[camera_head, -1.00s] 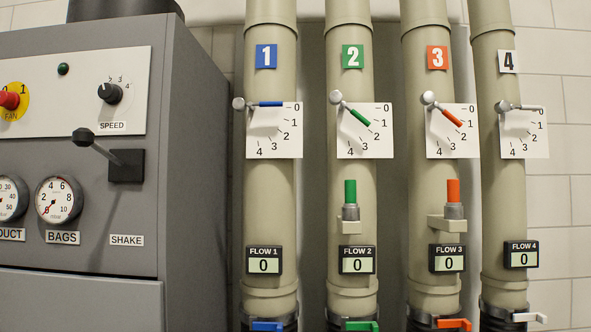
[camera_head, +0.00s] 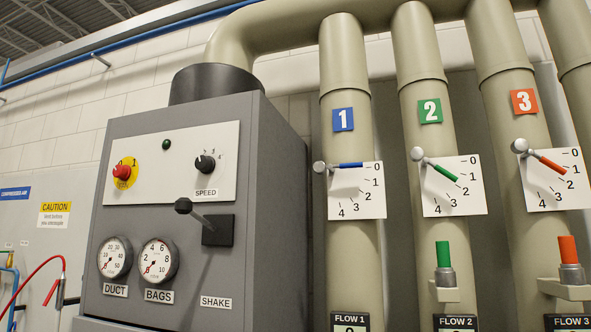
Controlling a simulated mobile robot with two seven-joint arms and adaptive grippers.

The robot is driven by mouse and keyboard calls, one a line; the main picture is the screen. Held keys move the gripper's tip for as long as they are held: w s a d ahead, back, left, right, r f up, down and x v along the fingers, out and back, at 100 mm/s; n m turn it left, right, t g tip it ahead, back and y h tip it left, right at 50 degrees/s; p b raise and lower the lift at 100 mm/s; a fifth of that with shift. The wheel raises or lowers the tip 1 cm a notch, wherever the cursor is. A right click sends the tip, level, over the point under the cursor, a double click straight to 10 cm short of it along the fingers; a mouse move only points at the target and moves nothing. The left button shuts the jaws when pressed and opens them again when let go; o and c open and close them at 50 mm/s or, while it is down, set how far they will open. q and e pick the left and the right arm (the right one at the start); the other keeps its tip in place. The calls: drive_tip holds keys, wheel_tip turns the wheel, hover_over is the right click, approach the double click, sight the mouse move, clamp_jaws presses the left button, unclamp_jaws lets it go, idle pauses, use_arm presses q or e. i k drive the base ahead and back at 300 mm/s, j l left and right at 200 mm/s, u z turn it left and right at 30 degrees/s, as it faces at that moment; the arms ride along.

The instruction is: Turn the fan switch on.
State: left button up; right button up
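The fan switch (camera_head: 122,172) is a red rotary knob on a yellow disc, at the left of the white panel (camera_head: 223,139) on the grey cabinet (camera_head: 271,200). The marks 0 and 1 show above the knob. The lettering below it is hard to read at this angle. I cannot tell for certain which mark the knob points to. A dark green lamp (camera_head: 166,144) sits to its right and looks unlit. Neither of my grippers shows in the view.
The panel also has a black SPEED knob (camera_head: 205,164). Below it a black SHAKE lever (camera_head: 184,206) sticks out, beside the DUCT gauge (camera_head: 115,257) and BAGS gauge (camera_head: 158,260). Beige pipes with flow levers stand at the right. A red hose (camera_head: 37,272) hangs at the lower left.

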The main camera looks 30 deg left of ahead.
sight(123, 172)
drive_tip(key=u, duration=1.85)
drive_tip(key=i+j, duration=0.1)
drive_tip(key=j, duration=0.2)
drive_tip(key=i+j, duration=0.1)
drive_tip(key=j, duration=0.25)
drive_tip(key=i+j, duration=0.15)
drive_tip(key=j, duration=0.15)
drive_tip(key=i+j, duration=0.1)
drive_tip(key=j, duration=0.2)
drive_tip(key=j+z, duration=0.25)
drive_tip(key=z, duration=0.2)
drive_tip(key=i+j+z, duration=0.1)
drive_tip(key=j+z, duration=0.35)
drive_tip(key=l, duration=0.15)
